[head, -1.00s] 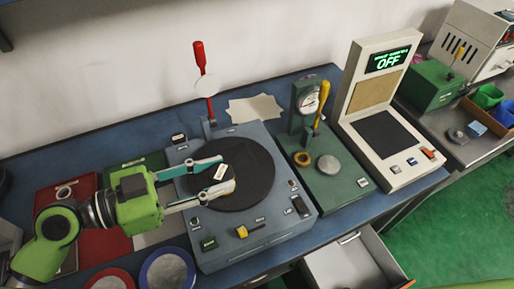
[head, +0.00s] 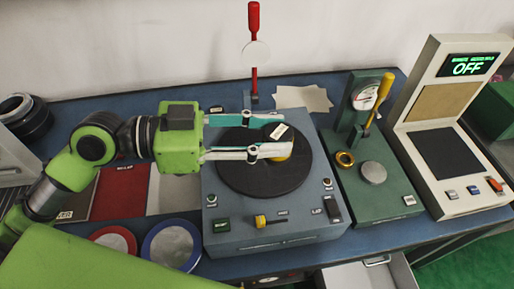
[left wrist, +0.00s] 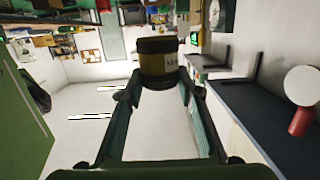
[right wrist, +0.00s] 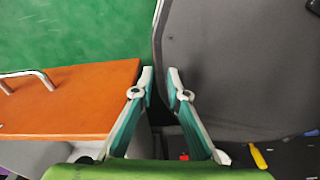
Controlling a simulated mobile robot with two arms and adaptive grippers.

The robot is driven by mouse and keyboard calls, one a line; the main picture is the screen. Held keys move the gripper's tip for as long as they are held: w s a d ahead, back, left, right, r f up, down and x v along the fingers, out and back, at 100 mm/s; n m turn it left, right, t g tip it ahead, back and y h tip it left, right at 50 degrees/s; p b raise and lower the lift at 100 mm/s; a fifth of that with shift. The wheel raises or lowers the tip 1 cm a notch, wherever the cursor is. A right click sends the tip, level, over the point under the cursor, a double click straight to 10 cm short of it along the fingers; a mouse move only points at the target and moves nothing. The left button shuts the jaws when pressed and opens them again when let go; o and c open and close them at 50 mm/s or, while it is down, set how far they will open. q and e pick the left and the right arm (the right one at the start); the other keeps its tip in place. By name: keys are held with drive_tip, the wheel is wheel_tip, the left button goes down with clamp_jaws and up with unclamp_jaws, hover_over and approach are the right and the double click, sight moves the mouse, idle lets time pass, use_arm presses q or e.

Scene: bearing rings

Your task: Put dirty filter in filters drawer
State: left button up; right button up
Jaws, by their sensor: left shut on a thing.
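The filter (left wrist: 158,60) shows in the left wrist view as a short, dark and yellowish-brown cylinder with a pale label, between the fingertips. My left gripper (head: 278,142) is shut on it. In the head view the filter (head: 282,148) shows as a yellowish piece with a white tag at the far side of the round black plate (head: 250,180). Its height above the plate is hard to tell. An open pale drawer (head: 345,278) shows at the bottom of the head view; its label cannot be read. My right gripper (right wrist: 160,88) is empty, its fingertips slightly apart.
A red lever (head: 254,50) stands behind the plate's machine. A green dial stand (head: 370,195) and a cream machine reading OFF (head: 440,150) stand to the right. An orange-brown panel with a handle (right wrist: 70,100) lies left of my right gripper, over green floor.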

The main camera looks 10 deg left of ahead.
use_arm(q)
drive_tip(key=w+a+f, duration=0.1)
drive_tip(key=w+f, duration=0.1)
drive_tip(key=w, duration=0.1)
drive_tip(key=w+a+f+p, duration=0.1)
drive_tip(key=w+f, duration=0.1)
drive_tip(key=f, duration=0.1)
drive_tip(key=w+a+f+p, duration=0.1)
drive_tip(key=w+a+f, duration=0.1)
drive_tip(key=w+f, duration=0.1)
drive_tip(key=shift+w, duration=0.35)
wheel_tip(320, 180, down, 2)
drive_tip(key=shift+f+p, duration=0.1)
drive_tip(key=shift+p, duration=0.3)
drive_tip(key=shift+f, duration=0.4)
use_arm(e)
drive_tip(key=shift+w+r, duration=0.2)
drive_tip(key=shift+r, duration=0.6)
